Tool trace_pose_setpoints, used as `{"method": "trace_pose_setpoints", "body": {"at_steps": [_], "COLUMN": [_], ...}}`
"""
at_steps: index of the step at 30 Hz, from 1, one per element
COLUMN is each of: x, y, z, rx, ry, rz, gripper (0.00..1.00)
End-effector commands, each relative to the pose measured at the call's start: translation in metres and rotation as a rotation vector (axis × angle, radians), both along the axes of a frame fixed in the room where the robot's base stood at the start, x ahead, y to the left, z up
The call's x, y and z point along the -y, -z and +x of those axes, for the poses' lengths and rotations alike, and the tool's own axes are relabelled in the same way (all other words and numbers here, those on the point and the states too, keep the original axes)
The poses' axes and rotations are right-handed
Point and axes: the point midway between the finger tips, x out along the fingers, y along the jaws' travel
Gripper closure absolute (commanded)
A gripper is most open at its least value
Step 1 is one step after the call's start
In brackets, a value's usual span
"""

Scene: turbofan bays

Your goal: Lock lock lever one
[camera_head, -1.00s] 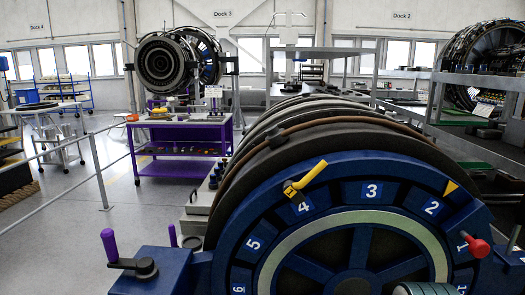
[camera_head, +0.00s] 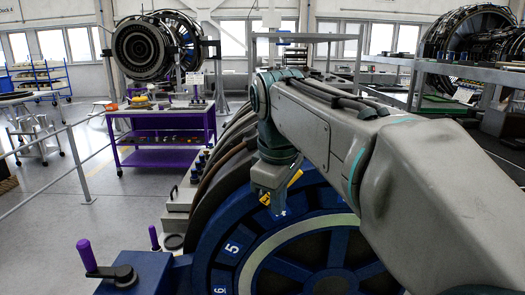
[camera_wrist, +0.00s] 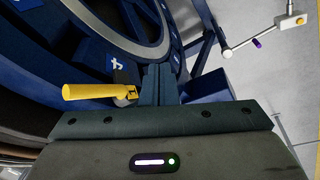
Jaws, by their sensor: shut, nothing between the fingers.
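A crank with a purple handle (camera_head: 87,255) stands on a blue block at front left. A purple cart (camera_head: 165,138) and a railing (camera_head: 78,165) stand behind on the left. Shelving (camera_head: 400,60) stands at right. My arm covers the ring's right side.

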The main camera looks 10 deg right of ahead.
Motion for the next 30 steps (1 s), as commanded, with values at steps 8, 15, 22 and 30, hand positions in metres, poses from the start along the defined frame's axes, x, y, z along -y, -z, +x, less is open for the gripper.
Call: {"method": "trace_pose_setpoints", "body": {"at_steps": [8,15,22,30], "x": [-0.009,-0.012,-0.012,-0.008], "y": [-0.116,-0.162,-0.162,-0.121], "z": [0.037,0.044,0.045,0.049], "rx": [-0.060,-0.096,-0.105,-0.106], "ry": [-0.405,-0.615,-0.660,-0.657], "rz": [-0.085,-0.116,-0.122,-0.120], "gripper": [1.00,1.00,1.00,1.00]}}
